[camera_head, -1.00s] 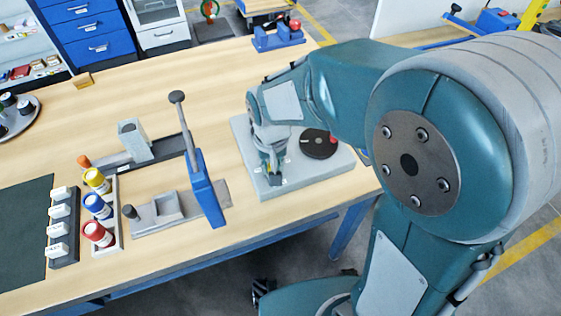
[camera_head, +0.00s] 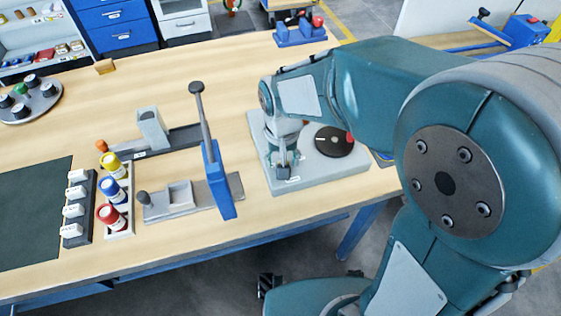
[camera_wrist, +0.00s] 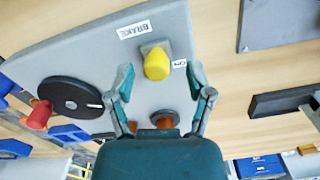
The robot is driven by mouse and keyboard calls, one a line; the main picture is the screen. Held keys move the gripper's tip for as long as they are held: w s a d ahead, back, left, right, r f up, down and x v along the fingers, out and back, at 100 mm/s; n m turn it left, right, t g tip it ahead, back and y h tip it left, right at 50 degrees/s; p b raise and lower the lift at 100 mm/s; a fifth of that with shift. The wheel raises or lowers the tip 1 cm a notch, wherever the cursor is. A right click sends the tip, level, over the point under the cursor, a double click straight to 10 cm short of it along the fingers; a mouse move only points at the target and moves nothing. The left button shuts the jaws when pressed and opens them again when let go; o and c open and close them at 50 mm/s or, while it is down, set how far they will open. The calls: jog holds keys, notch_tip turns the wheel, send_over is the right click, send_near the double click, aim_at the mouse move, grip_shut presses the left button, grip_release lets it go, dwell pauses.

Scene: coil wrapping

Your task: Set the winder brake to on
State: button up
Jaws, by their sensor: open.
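The winder's grey base plate (camera_head: 345,181) sits near the bench's front edge in the head view, under my gripper (camera_head: 285,172). In the wrist view, the brake is a yellow knob (camera_wrist: 156,65) on a small grey square mount. A "BRAKE" label (camera_wrist: 134,29) is above it, and a small, partly hidden label (camera_wrist: 179,63) is at its right. My gripper (camera_wrist: 160,78) is open, with one finger on each side of the knob and a visible gap to both. I cannot tell the fingertips' depth relative to it. My arm hides the brake in the head view.
The black winding disc (camera_wrist: 75,98) with its red handle (camera_wrist: 38,115) is left of the left finger. An orange-brown part (camera_wrist: 164,121) shows between the fingers. In the head view, a blue lever press (camera_head: 218,178) stands left of the winder.

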notch_tip(320, 180, up, 10)
jog(key=shift+a+r, duration=0.2)
jog(key=shift+a, duration=0.15)
dwell(0.4)
jog(key=s+d+r+t, duration=0.3)
jog(key=s+d+t, duration=0.2)
jog(key=s+d, duration=0.6)
jog(key=d, duration=0.3)
jog(key=shift+s+d+m+t, duration=0.3)
jog(key=shift+d, duration=0.05)
jog(key=shift+r, duration=0.1)
dwell(1.3)
